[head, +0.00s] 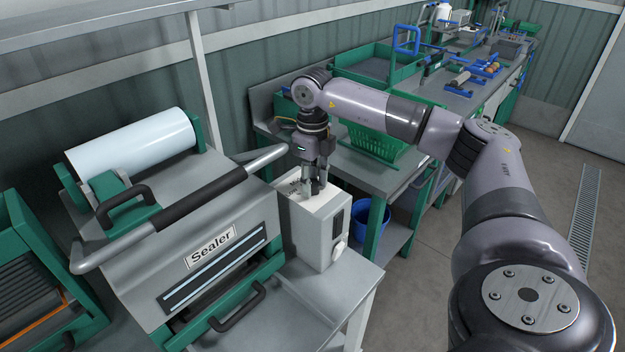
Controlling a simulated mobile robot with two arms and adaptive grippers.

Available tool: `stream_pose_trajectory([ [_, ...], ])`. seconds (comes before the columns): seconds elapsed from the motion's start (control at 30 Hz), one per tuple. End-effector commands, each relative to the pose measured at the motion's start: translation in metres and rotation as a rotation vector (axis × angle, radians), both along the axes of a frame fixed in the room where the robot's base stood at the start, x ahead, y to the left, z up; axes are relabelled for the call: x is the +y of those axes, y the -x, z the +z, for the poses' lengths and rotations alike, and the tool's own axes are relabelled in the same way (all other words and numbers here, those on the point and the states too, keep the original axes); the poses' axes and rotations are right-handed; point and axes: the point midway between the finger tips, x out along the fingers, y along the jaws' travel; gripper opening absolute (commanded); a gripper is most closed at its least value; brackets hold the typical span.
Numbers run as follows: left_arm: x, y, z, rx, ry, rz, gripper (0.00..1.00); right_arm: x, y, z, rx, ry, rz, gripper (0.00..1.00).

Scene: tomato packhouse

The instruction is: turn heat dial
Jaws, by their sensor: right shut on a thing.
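A white control box (318,237) stands at the right end of the sealer (212,246). My right gripper (314,192) points straight down onto the top of this box. Its fingers are shut on the heat dial there, which is mostly hidden between them. Small dark marks show on the box top beside the fingers, too small to read. The box's right side has a dark switch-like slot and a round white knob (340,248) lower down. My left gripper is not in view.
The sealer's long handle bar (205,196) runs close to the left of my right gripper. A white film roll (130,143) lies behind it. Bare grey table (318,305) lies in front of the box. A green basket (372,142) stands on the bench behind, with a blue bucket (372,219) below.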

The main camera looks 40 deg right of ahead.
Motion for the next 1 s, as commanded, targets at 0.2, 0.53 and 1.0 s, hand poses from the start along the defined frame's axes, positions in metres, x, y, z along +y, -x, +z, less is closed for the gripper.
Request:
stream_pose_trajectory([
  [0.2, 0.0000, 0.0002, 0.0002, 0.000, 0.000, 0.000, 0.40, -0.0003, -0.0002, 0.0006, -0.001, 0.001, -0.023, 0.05],
  [0.53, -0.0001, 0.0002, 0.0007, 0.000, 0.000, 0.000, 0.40, 0.0005, -0.0007, 0.0007, -0.002, 0.001, -0.201, 0.05],
  [1.0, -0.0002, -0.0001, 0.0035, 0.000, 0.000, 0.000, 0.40, 0.0017, -0.0009, 0.0010, -0.002, 0.001, -0.640, 0.05],
])
